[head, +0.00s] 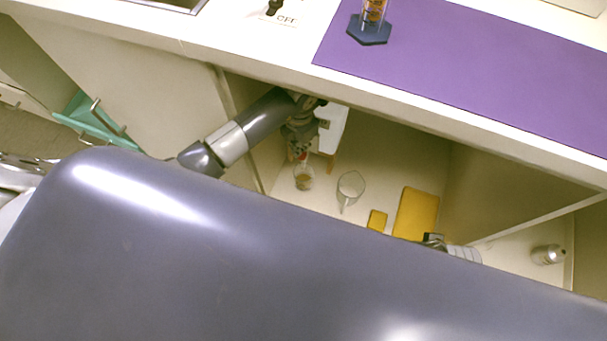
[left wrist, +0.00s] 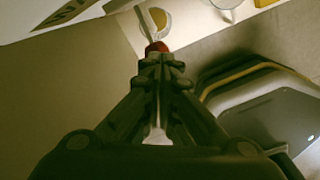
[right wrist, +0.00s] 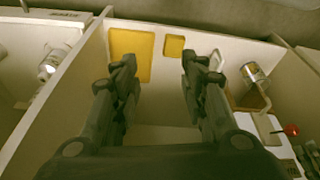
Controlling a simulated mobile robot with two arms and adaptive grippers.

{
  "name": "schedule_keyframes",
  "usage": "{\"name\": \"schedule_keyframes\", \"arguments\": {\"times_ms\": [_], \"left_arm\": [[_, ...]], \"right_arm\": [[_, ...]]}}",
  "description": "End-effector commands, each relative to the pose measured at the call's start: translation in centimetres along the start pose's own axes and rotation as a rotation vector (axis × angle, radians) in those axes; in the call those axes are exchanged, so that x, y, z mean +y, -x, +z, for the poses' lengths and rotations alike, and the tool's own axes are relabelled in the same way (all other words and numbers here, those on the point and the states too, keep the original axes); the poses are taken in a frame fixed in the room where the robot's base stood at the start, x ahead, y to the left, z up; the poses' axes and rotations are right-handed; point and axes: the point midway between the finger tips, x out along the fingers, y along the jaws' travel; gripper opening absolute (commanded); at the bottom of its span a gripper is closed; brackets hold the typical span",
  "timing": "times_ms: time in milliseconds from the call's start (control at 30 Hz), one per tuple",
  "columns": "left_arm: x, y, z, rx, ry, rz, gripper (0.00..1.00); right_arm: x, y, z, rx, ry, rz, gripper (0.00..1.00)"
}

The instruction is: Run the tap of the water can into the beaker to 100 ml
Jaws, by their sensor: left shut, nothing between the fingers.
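The white water can (head: 332,129) stands on a wooden stand inside the open cabinet in the head view. Its red tap knob (left wrist: 157,47) is directly at the tips of my left gripper (left wrist: 158,62), which is shut with nothing between its fingers. The tap also shows in the right wrist view (right wrist: 291,130). The beaker (head: 303,178) stands on the cabinet floor below the tap, with something amber low in it. I cannot read its level. It also shows in the left wrist view (left wrist: 161,19). My right gripper (right wrist: 158,60) is open and empty over the cabinet floor.
A clear glass jug (head: 350,187) stands right of the beaker. A yellow board (head: 416,212) and small yellow block (head: 377,220) lie further right. A silver can (head: 548,254) stands beyond the divider. The purple-matted counter (head: 460,60) overhangs the cabinet.

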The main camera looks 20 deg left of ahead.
Motion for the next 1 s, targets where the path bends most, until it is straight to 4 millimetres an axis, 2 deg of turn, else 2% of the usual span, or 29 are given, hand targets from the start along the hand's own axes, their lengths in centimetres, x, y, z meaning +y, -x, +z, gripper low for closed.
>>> {"name": "schedule_keyframes", "arguments": {"times_ms": [700, 1000], "left_arm": [[-0.01, -0.13, 0.0, 0.0, 0.0, 0.0, 0.0], [0.01, -0.36, 0.0, 0.0, 0.0, 0.0, 0.0]], "right_arm": [[-0.05, -0.1, 0.16, -0.006, 0.0, -0.001, 0.4], [-0.05, 0.73, -0.39, 0.009, 0.0, -0.001, 0.4]]}}
